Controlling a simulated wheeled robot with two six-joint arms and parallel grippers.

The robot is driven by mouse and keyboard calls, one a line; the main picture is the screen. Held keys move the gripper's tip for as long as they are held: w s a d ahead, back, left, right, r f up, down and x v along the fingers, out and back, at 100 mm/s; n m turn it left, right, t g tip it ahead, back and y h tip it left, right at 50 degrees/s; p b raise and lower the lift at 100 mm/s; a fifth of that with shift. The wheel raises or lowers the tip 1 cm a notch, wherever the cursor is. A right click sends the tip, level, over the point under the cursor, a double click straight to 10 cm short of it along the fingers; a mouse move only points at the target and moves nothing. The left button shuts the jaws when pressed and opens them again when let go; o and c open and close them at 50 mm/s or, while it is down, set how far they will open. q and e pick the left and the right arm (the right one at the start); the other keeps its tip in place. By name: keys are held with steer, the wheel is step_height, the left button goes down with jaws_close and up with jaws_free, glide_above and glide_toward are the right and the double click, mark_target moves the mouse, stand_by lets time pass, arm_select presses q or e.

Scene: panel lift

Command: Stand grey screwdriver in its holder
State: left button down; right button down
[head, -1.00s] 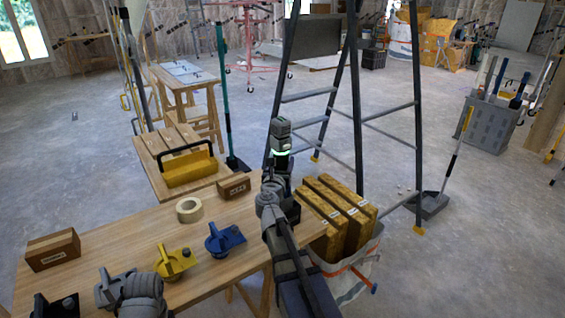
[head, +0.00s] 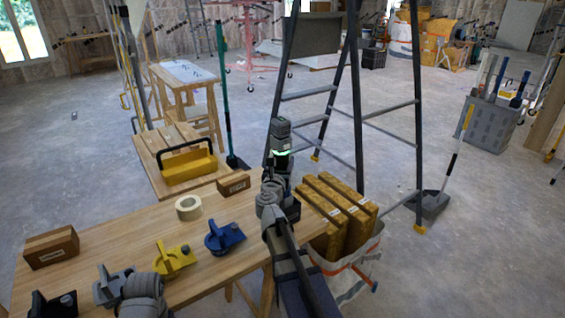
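I cannot make out a grey screwdriver or its holder in the head view. On the wooden table (head: 120,225) stand a grey fixture (head: 113,287), a yellow one (head: 174,259), a blue one (head: 224,238) and a black one (head: 55,304), each with a knob-like part. My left arm covers part of the grey one at the bottom edge, and no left fingers show. My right arm rises over the table's right end to a dark end part (head: 280,130) with a green ring below it. No fingers can be told apart there.
A cardboard box (head: 52,247), a tape roll (head: 188,207) and a smaller box (head: 233,183) sit on the table. A yellow toolbox (head: 190,167) is behind. A sack of yellow packs (head: 340,215) and a stepladder (head: 357,120) stand at the right.

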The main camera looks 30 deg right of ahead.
mark_target(281, 167)
stand_by(0.3)
jaws_free()
stand_by(0.4)
stand_by(0.3)
steer(key=shift+s+a, duration=0.25)
steer(key=shift+s, duration=0.05)
steer(key=shift+v, duration=1.05)
steer(key=shift+s, duration=0.15)
